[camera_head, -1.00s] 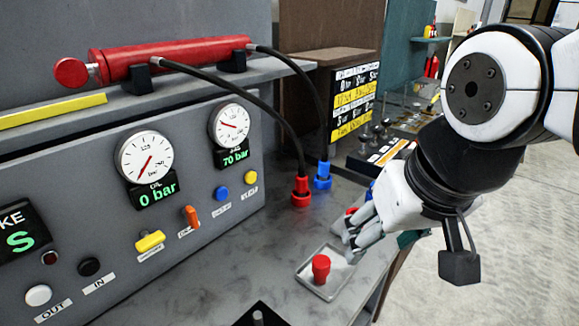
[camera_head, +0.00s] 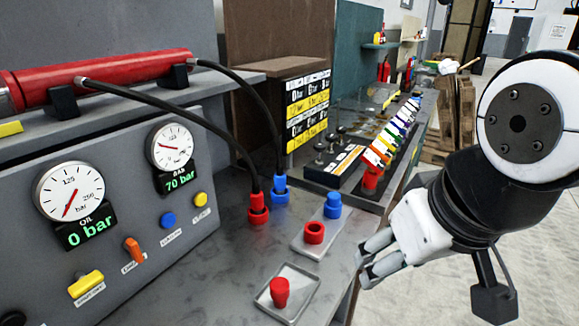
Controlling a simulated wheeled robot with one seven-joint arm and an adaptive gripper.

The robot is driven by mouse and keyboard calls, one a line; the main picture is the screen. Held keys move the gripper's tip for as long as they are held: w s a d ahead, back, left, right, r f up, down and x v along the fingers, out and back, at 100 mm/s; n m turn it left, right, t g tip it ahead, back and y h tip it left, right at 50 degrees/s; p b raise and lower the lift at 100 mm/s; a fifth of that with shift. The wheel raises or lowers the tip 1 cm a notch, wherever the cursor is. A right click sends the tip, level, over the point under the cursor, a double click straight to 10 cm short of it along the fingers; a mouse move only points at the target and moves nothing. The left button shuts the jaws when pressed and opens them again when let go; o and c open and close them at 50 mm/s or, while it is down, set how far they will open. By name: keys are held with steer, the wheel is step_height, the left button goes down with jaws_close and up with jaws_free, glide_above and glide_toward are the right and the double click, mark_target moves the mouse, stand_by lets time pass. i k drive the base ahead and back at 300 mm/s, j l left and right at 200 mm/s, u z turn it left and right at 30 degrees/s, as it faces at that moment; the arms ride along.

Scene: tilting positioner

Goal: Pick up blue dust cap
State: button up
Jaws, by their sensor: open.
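The blue dust cap (camera_head: 333,202) is a short blue cylinder at the back of a flat grey plate (camera_head: 303,248). It appears to sit upright on a blue fitting on that plate. A red ring-shaped fitting (camera_head: 314,232), open at the top, stands in front of it. My gripper (camera_head: 364,263) is open and empty, to the right of and nearer than the blue cap, near the bench edge. It does not touch the cap. A red cap (camera_head: 280,291) stands in a shallow tray (camera_head: 300,308) at the front.
Red (camera_head: 257,208) and blue (camera_head: 281,188) hose couplings with black hoses stand left of the blue cap. Behind is a valve block (camera_head: 335,165) with knobs and a row of colored levers (camera_head: 390,140). A gauge panel (camera_head: 120,235) fills the left. Open floor lies right.

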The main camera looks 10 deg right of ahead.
mark_target(334, 198)
steer(key=z, duration=0.2)
steer(key=i+l+u, duration=0.35)
steer(key=i+l, duration=0.25)
steer(key=l, duration=0.15)
steer(key=i+l+u, duration=0.2)
steer(key=l, duration=0.25)
